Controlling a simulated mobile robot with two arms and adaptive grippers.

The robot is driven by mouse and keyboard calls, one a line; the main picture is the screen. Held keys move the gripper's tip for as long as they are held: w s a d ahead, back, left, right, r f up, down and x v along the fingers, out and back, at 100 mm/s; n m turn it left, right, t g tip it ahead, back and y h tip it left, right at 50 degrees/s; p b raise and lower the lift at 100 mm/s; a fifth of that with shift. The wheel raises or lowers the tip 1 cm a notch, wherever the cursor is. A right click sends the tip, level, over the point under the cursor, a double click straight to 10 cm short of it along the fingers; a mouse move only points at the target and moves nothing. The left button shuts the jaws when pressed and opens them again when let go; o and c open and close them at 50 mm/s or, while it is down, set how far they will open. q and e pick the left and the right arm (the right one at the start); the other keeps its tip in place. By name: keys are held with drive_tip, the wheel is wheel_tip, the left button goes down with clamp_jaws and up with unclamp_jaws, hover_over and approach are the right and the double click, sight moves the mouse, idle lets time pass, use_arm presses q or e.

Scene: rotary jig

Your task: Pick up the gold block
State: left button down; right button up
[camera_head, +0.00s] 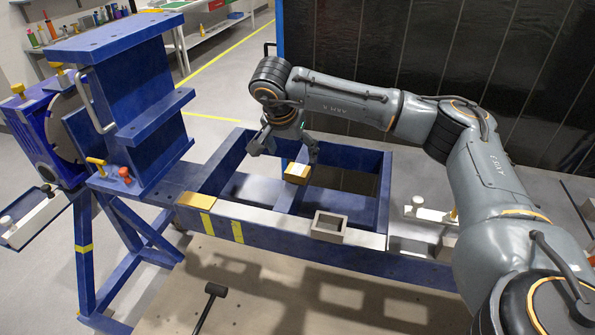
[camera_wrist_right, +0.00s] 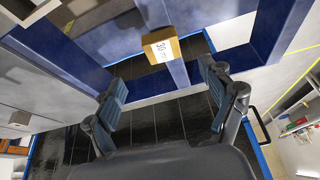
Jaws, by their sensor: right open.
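The gold block (camera_head: 297,172) sits on a narrow blue crossbar inside the blue rectangular frame (camera_head: 235,222). In the right wrist view the gold block (camera_wrist_right: 161,46) shows dark lettering on a pale face, just beyond and between the fingers. My right gripper (camera_head: 287,150) hangs over the frame beside the block. In the right wrist view my right gripper (camera_wrist_right: 163,90) has its fingers wide apart with nothing between them, and I see no contact with the block. My left gripper is in neither view.
Another gold-topped piece (camera_head: 196,201) lies on the frame's near rail. A hollow grey square piece (camera_head: 329,226) is farther right on that rail. The tall blue fixture (camera_head: 130,90) stands at left. A black mallet (camera_head: 210,300) lies in front. The dark panelled wall (camera_head: 400,45) rises behind.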

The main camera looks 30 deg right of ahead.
sight(298, 169)
drive_tip(key=x, duration=0.4)
drive_tip(key=shift+p, duration=0.4)
drive_tip(key=shift+w+d+f+p, duration=0.1)
drive_tip(key=shift+d+f+p, duration=0.05)
drive_tip(key=shift+f+p, duration=0.15)
drive_tip(key=p+x, duration=0.2)
drive_tip(key=x, duration=0.1)
drive_tip(key=shift+w+d+f, duration=0.2)
drive_tip(key=shift+w+f, duration=0.05)
drive_tip(key=shift+w+d+f, duration=0.15)
drive_tip(key=shift+f, duration=0.3)
clamp_jaws()
drive_tip(key=shift+r, duration=0.1)
